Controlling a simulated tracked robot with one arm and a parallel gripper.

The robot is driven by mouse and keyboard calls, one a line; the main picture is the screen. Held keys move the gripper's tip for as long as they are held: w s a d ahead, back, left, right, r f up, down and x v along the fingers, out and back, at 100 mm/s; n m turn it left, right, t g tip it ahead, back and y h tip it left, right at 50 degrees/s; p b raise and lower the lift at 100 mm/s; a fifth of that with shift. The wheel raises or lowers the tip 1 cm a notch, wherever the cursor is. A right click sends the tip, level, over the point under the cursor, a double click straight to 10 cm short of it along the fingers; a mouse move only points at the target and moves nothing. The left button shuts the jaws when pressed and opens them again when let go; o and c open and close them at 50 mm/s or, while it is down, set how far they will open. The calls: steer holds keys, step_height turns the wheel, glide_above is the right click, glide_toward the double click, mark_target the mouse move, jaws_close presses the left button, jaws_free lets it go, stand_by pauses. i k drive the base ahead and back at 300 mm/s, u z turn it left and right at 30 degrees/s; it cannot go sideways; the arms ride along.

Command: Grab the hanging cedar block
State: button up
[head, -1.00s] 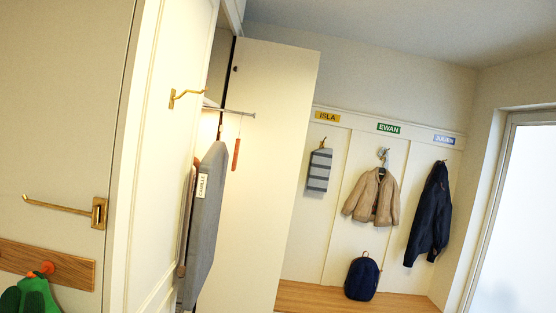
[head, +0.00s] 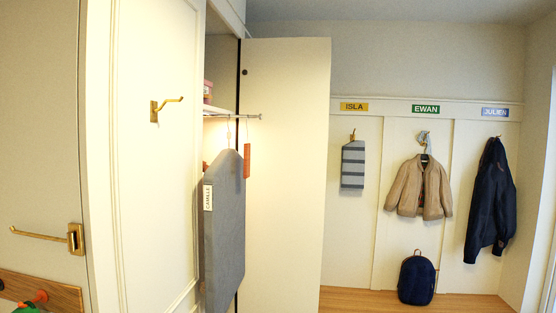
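The cedar block (head: 247,161) is a narrow, upright orange-brown piece. It hangs by a thin cord from a metal rod (head: 245,116) at the open closet. A grey garment bag (head: 224,230) with a CAMILLE tag (head: 208,197) hangs just left of the block, and its top edge comes close to it. I cannot tell whether the two touch. My gripper is not in view.
An open white closet door (head: 285,180) stands right behind the block. Coats, including a tan jacket (head: 420,187), and a navy backpack (head: 417,280) are along the back wall.

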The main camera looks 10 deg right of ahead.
mark_target(248, 146)
steer(key=z, duration=0.1)
steer(key=i, duration=1)
steer(key=u, duration=0.1)
